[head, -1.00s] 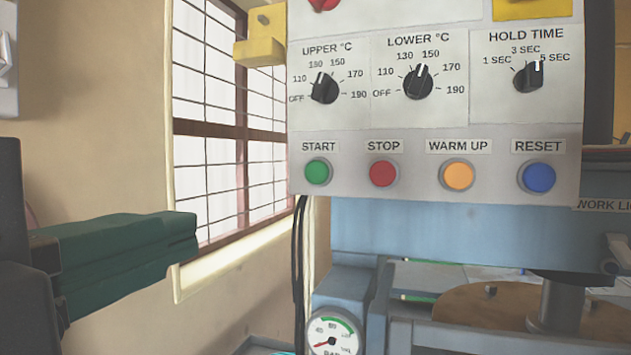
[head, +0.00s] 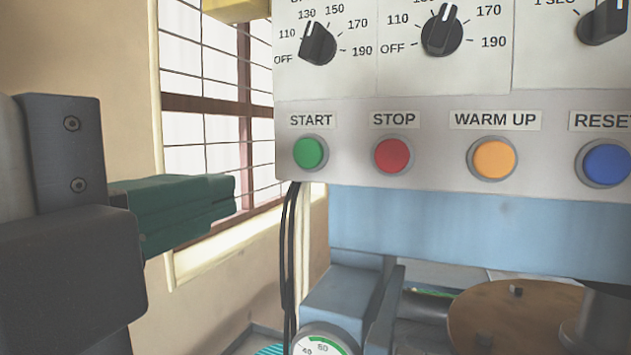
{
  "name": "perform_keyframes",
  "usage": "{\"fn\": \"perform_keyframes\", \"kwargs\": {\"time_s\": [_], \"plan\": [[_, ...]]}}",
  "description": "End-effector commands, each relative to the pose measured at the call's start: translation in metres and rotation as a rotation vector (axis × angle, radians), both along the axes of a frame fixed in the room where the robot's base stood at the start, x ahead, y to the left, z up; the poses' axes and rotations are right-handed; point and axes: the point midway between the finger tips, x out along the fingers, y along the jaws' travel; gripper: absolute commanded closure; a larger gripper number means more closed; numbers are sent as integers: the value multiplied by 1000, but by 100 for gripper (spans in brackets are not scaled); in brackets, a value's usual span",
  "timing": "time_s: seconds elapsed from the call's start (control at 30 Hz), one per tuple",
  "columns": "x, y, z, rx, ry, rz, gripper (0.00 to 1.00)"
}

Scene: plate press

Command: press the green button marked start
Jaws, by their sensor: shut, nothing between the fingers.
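The green start button (head: 309,153) sits at the left end of a row on the pale control panel, under the label START. My gripper (head: 228,192) comes in from the left. Its dark green fingers lie shut together with nothing between them. The fingertips point right, toward the panel. In the picture they are left of the green button and a little lower, with a gap between. How far they are from the panel in depth is hard to tell.
Right of the green button are a red STOP button (head: 392,155), an orange WARM UP button (head: 493,159) and a blue RESET button (head: 606,164). Black knobs (head: 441,32) are above. Black cables (head: 288,245) and a gauge (head: 318,342) are below. A barred window (head: 205,120) is behind.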

Motion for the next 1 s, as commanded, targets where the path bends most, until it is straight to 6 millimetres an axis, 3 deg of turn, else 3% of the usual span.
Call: {"fn": "perform_keyframes", "kwargs": {"time_s": [0.5, 0.7, 1.0], "plan": [[92, -34, 2, 0, 2, -2, 100], [110, -40, 1, -1, 1, -1, 100], [115, -42, 0, 0, 0, 0, 100]]}}
